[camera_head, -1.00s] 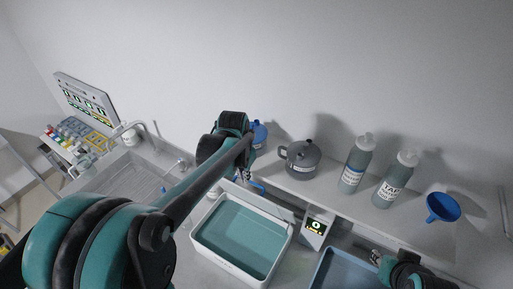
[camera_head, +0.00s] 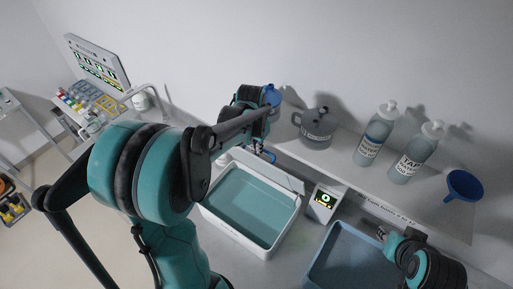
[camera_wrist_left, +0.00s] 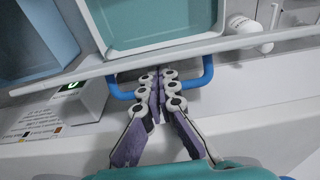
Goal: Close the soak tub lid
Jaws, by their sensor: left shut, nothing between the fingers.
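The soak tub (camera_head: 212,213) is a white box with teal liquid, in the middle of the head view. Its lid (camera_head: 268,170) stands raised along the tub's back edge, leaving the tub open. In the left wrist view the lid (camera_wrist_left: 235,44) shows nearly edge-on as a pale bar, with a blue handle (camera_wrist_left: 122,94) on the near side. My left gripper (camera_head: 263,152) is behind the lid. In its wrist view, the left gripper (camera_wrist_left: 160,76) is shut and empty, its tips within the handle's span; contact is unclear. My right gripper (camera_head: 384,233) is over the blue tray.
A blue tray (camera_head: 313,262) lies right of the tub, with a small display box (camera_head: 324,202) between them. A grey kettle-like jug (camera_head: 315,128), two labelled bottles (camera_head: 376,135) (camera_head: 417,153) and a blue funnel (camera_head: 463,186) stand on the back ledge.

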